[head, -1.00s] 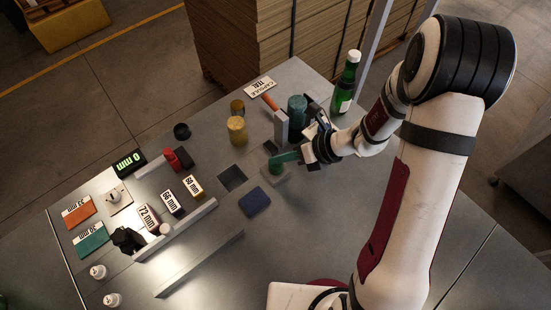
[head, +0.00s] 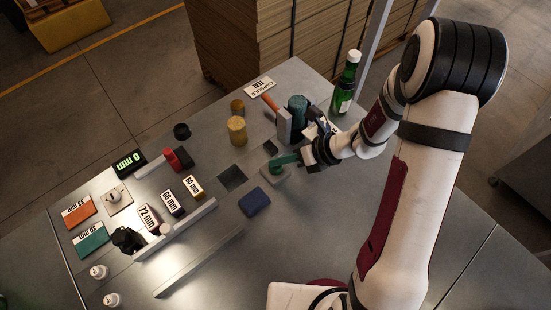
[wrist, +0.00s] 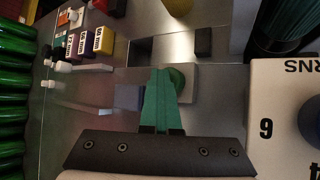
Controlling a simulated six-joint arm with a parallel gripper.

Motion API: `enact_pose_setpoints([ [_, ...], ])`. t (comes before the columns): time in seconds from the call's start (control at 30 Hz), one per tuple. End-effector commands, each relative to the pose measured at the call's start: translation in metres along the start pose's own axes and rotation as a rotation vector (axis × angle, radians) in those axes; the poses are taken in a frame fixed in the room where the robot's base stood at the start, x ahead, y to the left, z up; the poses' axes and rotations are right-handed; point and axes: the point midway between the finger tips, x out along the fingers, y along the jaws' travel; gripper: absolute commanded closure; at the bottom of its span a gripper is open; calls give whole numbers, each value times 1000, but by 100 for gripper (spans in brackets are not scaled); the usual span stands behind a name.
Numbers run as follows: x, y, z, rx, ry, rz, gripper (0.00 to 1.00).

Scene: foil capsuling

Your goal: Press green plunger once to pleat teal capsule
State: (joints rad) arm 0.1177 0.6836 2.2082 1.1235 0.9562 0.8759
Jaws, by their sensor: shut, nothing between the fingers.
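The green plunger (head: 275,168) sits on a small grey base block (head: 284,180) on the bench; the wrist view also shows the plunger as a round green knob (wrist: 178,78). My gripper (head: 280,161) has green fingers that are shut together with nothing between them. Their tips are at the plunger's top in the head view, and they partly cover the knob in the wrist view (wrist: 160,74). I cannot tell whether they touch it. A ribbed teal cylinder (head: 297,103) stands behind my gripper. A card (head: 260,87) reads capsule teal. I cannot make out any pleats.
A green bottle (head: 346,82) stands at the back right. A grey upright plate (head: 284,126) is close behind my gripper. A blue block (head: 254,202) lies in front of the plunger, beside a dark square opening (head: 232,178). Gold cylinders (head: 237,130) stand farther left. The front right bench is clear.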

Motion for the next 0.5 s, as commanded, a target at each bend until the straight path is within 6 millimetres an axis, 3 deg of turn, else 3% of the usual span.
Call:
enact_pose_setpoints([
  [0.5,-19,14,13,-1,0,0,100],
])
